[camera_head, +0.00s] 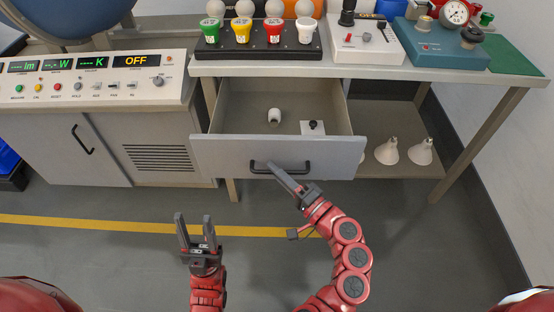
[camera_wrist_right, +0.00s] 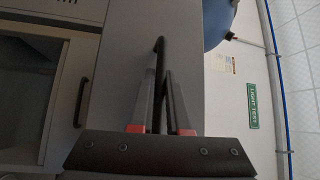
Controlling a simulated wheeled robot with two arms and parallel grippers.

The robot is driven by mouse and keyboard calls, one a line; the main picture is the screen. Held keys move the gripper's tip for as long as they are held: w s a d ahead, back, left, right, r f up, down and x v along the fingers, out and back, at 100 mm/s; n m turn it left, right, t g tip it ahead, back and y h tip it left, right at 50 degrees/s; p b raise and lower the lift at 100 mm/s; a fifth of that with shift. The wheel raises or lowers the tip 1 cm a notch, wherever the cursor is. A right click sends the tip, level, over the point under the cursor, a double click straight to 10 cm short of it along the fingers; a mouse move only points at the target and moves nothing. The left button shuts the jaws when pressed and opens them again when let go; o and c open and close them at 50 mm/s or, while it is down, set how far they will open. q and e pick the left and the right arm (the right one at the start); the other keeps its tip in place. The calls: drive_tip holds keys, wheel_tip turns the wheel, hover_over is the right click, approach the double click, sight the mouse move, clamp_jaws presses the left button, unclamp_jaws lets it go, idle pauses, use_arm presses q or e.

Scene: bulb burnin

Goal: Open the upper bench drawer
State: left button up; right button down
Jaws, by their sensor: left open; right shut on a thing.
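The upper bench drawer (camera_head: 215,158) is pulled out from under the bench top, with its inside in view. A small white object (camera_head: 274,116) and a white card with a dark knob (camera_head: 313,128) lie in it. My right gripper (camera_head: 272,168) is at the black drawer handle (camera_head: 296,167), shut on its left part. In the right wrist view the fingers (camera_wrist_right: 163,95) close around the dark handle bar (camera_wrist_right: 160,50). My left gripper (camera_head: 193,222) is open and empty, low in front of the drawer and apart from it.
The bench top (camera_head: 370,72) carries a rack of bulbs with coloured holders (camera_head: 262,48) and test boxes. A lower shelf (camera_head: 400,170) holds white cone-shaped bulbs. A control console (camera_head: 90,90) stands at left. The floor in front is clear.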

drive_tip(key=shift+s, duration=0.6)
drive_tip(key=c, duration=0.9)
unclamp_jaws()
drive_tip(key=shift+b+v, duration=1.65)
drive_tip(key=shift+v, duration=7.05)
